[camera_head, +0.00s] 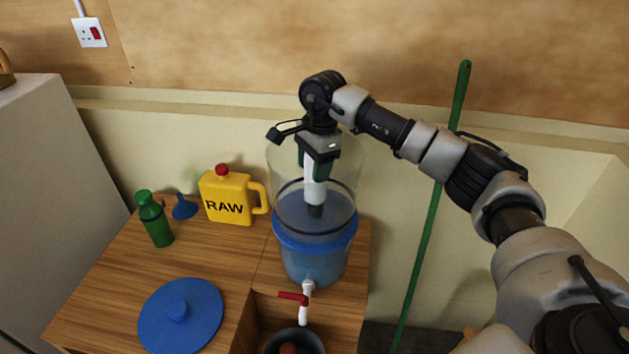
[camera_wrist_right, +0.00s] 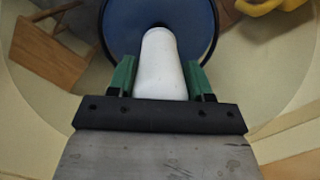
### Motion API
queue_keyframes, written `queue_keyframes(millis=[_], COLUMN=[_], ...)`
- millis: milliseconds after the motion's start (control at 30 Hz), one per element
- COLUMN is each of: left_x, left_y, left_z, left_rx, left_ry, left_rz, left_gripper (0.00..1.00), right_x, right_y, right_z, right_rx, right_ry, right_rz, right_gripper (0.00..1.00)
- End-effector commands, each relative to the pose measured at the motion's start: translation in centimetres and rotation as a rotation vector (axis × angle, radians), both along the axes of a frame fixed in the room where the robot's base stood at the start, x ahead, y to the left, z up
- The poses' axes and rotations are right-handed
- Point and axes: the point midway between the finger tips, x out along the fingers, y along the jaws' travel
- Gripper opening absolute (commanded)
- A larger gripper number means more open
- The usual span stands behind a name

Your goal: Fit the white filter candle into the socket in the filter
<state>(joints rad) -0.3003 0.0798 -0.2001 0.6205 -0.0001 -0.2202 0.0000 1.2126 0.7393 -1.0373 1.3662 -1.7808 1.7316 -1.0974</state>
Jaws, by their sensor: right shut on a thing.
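The white filter candle (camera_head: 314,192) is held upright in my right gripper (camera_head: 316,165), with its dark lower end pointing down inside the clear upper part of the filter (camera_head: 282,222). In the right wrist view the candle (camera_wrist_right: 161,65) sits between the green fingers of the gripper (camera_wrist_right: 162,78), which are shut on it. Below it is the blue floor of the upper chamber (camera_wrist_right: 120,20). The socket is hidden by the candle, and I cannot tell whether the candle's lower end touches the floor. My left gripper is not in view.
The filter stands on a wooden cabinet (camera_head: 215,262) with a red-handled tap (camera_head: 293,297) in front. A blue lid (camera_head: 180,335), a green bottle (camera_head: 154,220), a blue funnel (camera_head: 184,208) and a yellow RAW jug (camera_head: 228,197) are to the left. A green pole (camera_head: 430,215) leans at right.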

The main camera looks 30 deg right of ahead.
Motion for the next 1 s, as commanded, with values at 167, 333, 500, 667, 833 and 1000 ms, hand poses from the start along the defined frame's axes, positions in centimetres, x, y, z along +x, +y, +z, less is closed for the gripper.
queue_keyframes(millis=[167, 333, 500, 667, 833, 1000], left_x=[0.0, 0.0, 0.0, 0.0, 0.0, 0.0], left_y=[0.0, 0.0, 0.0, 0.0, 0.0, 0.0], left_z=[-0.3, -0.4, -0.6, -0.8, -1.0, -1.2], left_rx=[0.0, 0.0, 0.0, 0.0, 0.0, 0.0], left_ry=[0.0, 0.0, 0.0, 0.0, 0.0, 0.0], left_rz=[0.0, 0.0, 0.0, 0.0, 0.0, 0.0], left_gripper=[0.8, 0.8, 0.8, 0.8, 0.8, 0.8], right_x=[0.0, 0.0, 0.0, 0.0, 0.0, 0.0], right_y=[0.0, 0.0, 0.0, 0.0, 0.0, 0.0], right_z=[-0.3, -0.6, -0.8, -1.1, -1.3, -1.6], right_rx=[0.0, 0.0, 0.0, 0.0, 0.0, 0.0], right_ry=[-0.001, -0.001, -0.001, -0.001, -0.001, -0.001], right_rz=[0.0, 0.0, 0.0, 0.0, 0.0, 0.0], right_gripper=[0.19, 0.19, 0.19, 0.19, 0.19, 0.19])
